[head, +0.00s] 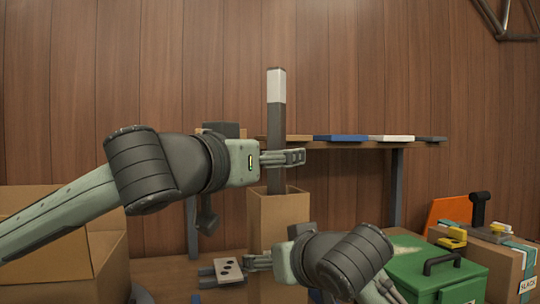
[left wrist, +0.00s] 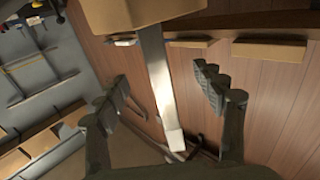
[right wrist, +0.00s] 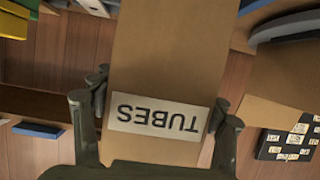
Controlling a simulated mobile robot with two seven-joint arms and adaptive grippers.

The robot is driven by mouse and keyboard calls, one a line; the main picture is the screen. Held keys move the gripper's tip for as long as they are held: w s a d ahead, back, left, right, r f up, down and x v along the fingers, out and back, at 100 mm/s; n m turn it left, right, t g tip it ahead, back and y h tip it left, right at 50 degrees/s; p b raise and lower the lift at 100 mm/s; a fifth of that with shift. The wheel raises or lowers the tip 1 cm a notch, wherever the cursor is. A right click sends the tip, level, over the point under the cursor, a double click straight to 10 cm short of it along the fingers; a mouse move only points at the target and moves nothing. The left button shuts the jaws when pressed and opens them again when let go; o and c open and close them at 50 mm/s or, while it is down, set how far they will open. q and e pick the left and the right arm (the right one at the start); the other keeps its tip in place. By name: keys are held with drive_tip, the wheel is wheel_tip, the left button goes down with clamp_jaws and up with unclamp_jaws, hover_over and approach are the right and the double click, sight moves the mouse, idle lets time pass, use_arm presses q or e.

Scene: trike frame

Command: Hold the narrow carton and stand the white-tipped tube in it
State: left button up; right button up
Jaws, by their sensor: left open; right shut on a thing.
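The narrow carton (head: 278,218) stands upright in the middle of the head view. Its TUBES label (right wrist: 160,116) faces my right wrist camera. The tube (head: 275,130), dark with a white tip (head: 276,86) at the top, stands nearly upright in the carton's open top; its lower end is hidden inside. My left gripper (head: 290,158) is open, with its fingers on either side of the tube above the carton; the tube (left wrist: 155,75) passes between them in the left wrist view. My right gripper (right wrist: 160,92) is shut on the carton's sides, low down.
A shelf (head: 340,144) with several flat items runs behind the carton. A large open cardboard box (head: 100,255) is at the left. A green box (head: 425,272) with a black handle and another carton (head: 505,258) stand at the right. A grey piece with holes (head: 222,270) lies near the carton.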

use_arm(q)
drive_tip(key=shift+s, duration=0.1)
idle(0.5)
drive_tip(key=v, duration=0.9)
drive_tip(key=shift+s+a, duration=0.2)
drive_tip(key=shift+s, duration=0.15)
drive_tip(key=o, duration=0.6)
drive_tip(key=shift+c, duration=0.2)
idle(0.4)
drive_tip(key=shift+r, duration=0.1)
wheel_tip(320, 180, up, 9)
drive_tip(key=v, duration=1.2)
